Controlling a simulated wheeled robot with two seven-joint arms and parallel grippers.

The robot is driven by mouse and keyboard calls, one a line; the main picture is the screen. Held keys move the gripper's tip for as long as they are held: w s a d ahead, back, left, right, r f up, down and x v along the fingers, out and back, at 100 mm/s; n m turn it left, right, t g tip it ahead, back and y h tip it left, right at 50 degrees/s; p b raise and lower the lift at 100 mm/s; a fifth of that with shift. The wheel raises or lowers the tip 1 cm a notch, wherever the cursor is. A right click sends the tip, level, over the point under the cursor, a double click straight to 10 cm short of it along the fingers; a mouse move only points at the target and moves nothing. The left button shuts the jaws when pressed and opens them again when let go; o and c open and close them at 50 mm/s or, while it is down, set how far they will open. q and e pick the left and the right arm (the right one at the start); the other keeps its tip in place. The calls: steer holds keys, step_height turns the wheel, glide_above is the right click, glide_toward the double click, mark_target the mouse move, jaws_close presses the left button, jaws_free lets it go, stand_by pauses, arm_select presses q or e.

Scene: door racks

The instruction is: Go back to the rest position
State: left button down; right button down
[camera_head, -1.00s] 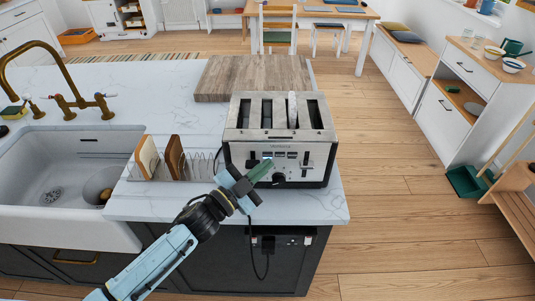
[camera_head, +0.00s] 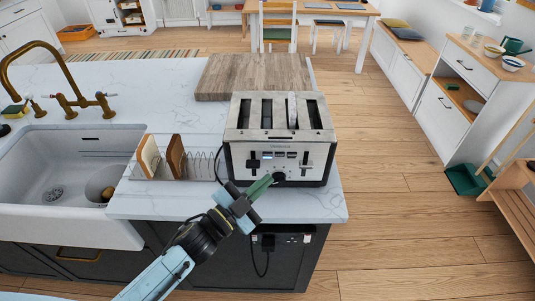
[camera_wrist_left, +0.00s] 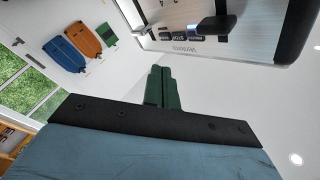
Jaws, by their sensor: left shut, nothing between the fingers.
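My left gripper (camera_head: 259,186) is in front of the toaster (camera_head: 278,160), a little below its control panel, with its green fingers shut and empty. In the left wrist view the gripper's fingers (camera_wrist_left: 161,88) lie together, with the toaster's front (camera_wrist_left: 215,25) and lit display beyond them. The toaster is a silver four-slot one at the counter's edge; a light slice-like shape stands in one slot. I cannot tell whether the fingertips touch the toaster. My right gripper shows in no view.
A wire rack (camera_head: 199,164) with two brown slices stands left of the toaster. A wooden board (camera_head: 253,77) lies behind it. The sink (camera_head: 70,175) is at the left. A black cord (camera_head: 266,262) hangs from the counter front.

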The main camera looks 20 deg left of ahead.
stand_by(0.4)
arm_select(q)
steer(key=s+a+f+n+g+y, duration=0.5)
steer(key=s+a+n+y, duration=0.15)
steer(key=n+y, duration=0.25)
steer(key=s+a+f+n+g, duration=0.2)
steer(key=s+g, duration=0.7)
steer(key=s, duration=0.7)
step_height(320, 180, down, 30)
steer(key=s+g+b, duration=0.1)
steer(key=s+b, duration=0.1)
steer(key=b, duration=0.3)
steer(key=s+a+f+b, duration=0.1)
steer(key=s+f+b, duration=0.1)
steer(key=s+f, duration=0.6)
steer(key=s+a+f+g+b, duration=0.1)
steer(key=s+f+b, duration=0.2)
steer(key=s+f, duration=0.5)
step_height(320, 180, down, 4)
steer(key=shift+a+y, duration=0.3)
